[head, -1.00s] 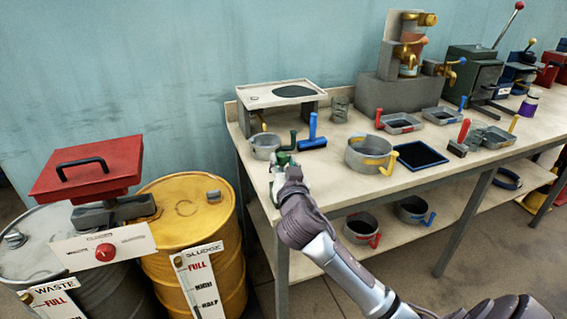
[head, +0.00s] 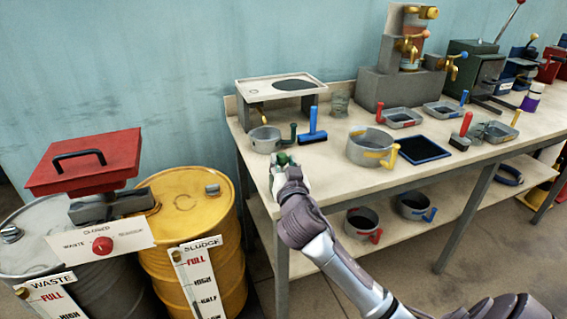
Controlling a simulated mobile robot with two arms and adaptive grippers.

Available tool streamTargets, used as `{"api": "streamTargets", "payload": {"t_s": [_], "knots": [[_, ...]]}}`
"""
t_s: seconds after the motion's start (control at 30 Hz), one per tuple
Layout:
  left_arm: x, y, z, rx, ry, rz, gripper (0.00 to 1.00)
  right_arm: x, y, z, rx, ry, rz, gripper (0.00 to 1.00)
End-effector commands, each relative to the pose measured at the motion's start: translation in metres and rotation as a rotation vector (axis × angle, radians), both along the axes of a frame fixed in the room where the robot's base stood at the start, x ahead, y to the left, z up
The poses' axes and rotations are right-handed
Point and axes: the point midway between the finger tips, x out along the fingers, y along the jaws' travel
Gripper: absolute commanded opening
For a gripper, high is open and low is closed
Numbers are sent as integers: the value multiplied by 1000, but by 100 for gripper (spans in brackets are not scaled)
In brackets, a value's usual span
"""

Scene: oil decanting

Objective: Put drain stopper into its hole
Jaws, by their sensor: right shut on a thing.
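My right gripper (head: 281,163) is at the front left corner of the workbench, just in front of the green-handled pot. It is shut on a small dark green piece (head: 284,158), which seems to be the drain stopper; the fingers hide most of it. A raised grey stand (head: 258,91) with a dark oval area on its top stands behind, at the back left of the bench. I cannot tell the stopper's hole for certain. My left gripper is not in view.
The green-handled pot (head: 265,141), a blue-handled squeegee (head: 312,137) and a yellow-handled pot (head: 368,149) stand near the gripper on the workbench (head: 330,178). Waste and sludge drums (head: 205,222) are at left.

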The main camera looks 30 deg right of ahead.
Motion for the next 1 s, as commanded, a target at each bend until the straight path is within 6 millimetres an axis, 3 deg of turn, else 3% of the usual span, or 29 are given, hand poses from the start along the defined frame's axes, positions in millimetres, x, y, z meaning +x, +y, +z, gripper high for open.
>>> {"api": "streamTargets", "payload": {"t_s": [0.7, 0.73, 0.9, 1.0], "knots": [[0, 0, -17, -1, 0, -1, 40, 0, 0, -19, 1, 0, 0, 0], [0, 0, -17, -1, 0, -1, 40, 0, 0, -19, 0, -1, 0, 38], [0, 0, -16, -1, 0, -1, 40, 0, 0, -18, 1, 0, 0, 65], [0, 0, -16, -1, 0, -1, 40, 0, 0, -18, 1, 0, 0, 65]]}}
